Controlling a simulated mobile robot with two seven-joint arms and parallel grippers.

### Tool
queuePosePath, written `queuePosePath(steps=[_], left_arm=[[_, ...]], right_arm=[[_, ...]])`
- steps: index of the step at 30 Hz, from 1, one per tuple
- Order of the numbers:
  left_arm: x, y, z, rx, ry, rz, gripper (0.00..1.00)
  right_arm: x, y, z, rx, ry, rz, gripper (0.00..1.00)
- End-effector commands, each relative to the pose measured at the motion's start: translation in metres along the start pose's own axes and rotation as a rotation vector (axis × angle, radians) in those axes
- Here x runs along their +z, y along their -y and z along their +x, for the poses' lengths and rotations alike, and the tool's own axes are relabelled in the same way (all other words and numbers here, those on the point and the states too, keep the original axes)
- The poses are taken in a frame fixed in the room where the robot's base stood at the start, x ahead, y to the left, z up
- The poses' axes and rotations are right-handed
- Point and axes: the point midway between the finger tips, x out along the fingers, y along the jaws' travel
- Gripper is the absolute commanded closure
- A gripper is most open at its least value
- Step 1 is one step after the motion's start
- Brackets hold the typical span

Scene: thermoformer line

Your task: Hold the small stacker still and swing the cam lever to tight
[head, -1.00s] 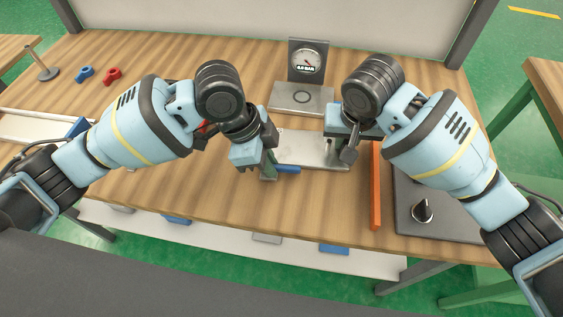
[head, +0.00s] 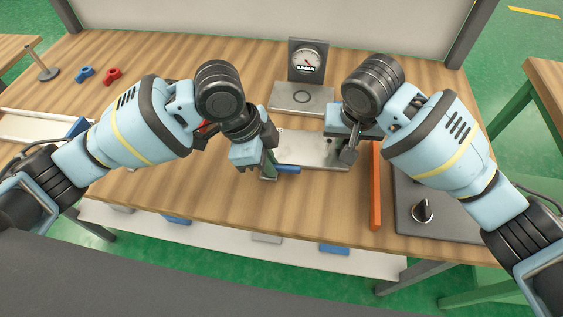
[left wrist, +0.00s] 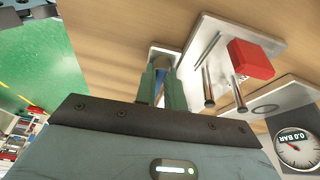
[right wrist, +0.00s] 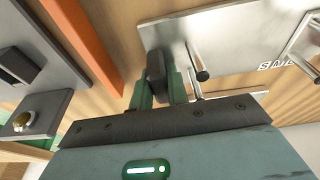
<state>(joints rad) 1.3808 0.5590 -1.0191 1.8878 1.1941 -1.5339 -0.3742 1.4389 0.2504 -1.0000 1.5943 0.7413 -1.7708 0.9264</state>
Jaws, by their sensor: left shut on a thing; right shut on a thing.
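The small stacker (head: 318,150) is a pale metal plate on the wooden bench, lying between my two grippers. A blue handle (head: 287,169) shows at its near left edge. My left gripper (head: 269,165) is shut there; in the left wrist view its green fingers (left wrist: 161,85) close on a blue part. My right gripper (head: 347,140) is shut on the dark cam lever (head: 349,155) at the plate's right end. The lever (right wrist: 155,66) also shows between the fingers in the right wrist view, beside a metal post (right wrist: 197,62). My arms hide parts of the plate.
A gauge (head: 306,62) reading 0.0 BAR stands behind the plate. An orange bar (head: 376,190) and a grey panel with a black knob (head: 422,211) lie right of my right gripper. Blue (head: 84,73) and red (head: 111,76) pieces lie at the far left. The near bench front is clear.

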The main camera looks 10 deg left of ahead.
Motion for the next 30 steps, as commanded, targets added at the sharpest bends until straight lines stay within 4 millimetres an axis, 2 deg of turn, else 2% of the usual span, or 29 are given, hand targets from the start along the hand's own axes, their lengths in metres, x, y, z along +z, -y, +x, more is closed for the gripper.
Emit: queuePosePath(steps=[9, 20, 30], left_arm=[[-0.0003, 0.0009, -0.0011, 0.072, 0.0, 0.201, 1.0], [-0.0002, 0.0003, -0.001, 0.085, 0.0, 0.234, 1.0], [-0.0004, 0.0005, -0.0011, 0.163, 0.0, 0.449, 1.0]], right_arm=[[-0.0008, -0.0009, -0.0005, 0.001, -0.002, 0.002, 1.0], [-0.0009, -0.001, -0.0004, 0.002, -0.002, 0.002, 1.0], [-0.0009, -0.0011, -0.0004, 0.002, -0.002, 0.002, 1.0]])
